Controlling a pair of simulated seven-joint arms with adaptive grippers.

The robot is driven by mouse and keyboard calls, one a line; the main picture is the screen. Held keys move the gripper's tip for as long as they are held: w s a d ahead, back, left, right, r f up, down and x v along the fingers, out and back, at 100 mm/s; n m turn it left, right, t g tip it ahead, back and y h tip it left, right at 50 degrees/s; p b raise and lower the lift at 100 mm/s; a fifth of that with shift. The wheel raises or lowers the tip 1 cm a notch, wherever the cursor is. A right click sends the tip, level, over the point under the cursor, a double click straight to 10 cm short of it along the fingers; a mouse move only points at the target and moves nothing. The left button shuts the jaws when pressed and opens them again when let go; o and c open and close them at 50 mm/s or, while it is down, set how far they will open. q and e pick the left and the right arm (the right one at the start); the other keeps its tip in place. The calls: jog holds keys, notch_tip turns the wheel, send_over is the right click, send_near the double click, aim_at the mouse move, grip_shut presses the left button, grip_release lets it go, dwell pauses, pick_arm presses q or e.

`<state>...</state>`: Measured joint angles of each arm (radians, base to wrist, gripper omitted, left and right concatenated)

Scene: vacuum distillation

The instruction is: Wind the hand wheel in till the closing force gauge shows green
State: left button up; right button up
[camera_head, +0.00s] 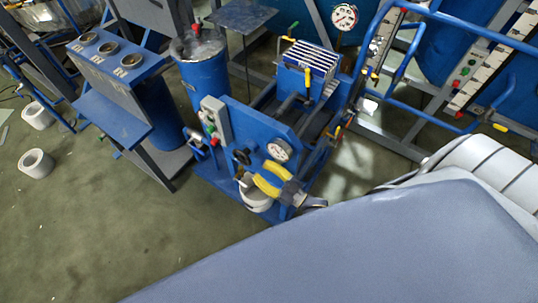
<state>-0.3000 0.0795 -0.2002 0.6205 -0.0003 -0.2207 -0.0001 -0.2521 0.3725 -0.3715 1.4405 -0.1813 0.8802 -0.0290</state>
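The blue press frame (232,116) stands in the middle of the view. A small black hand wheel (242,157) sits on its front plate. A round white-faced gauge (279,150) is just right of the wheel; its needle and coloured zones are too small to read. My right gripper (260,177), with yellow fingers, is below the gauge and to the lower right of the wheel. Its fingers look apart, with nothing visible between them. I cannot tell whether it touches the frame. My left gripper is not in view.
A grey switch box (215,119) with red and green buttons is on the press's upper left. A white cup-like vessel (257,201) is under my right gripper. A blue drum (202,72) stands behind. Front-left floor is clear.

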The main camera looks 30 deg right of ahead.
aim_at(234, 152)
jog(key=shift+s+d+f, duration=0.1)
jog(key=shift+s+f, duration=0.1)
jog(key=shift+s, duration=0.05)
jog(key=s+d+r+g, duration=0.2)
jog(key=s, duration=0.3)
jog(key=shift+g+h, duration=0.3)
jog(key=shift+h, duration=0.4)
jog(key=x, duration=1.8)
jog(key=shift+w+d+r, duration=0.2)
jog(key=shift+w+r, duration=0.1)
jog(key=shift+r, duration=0.1)
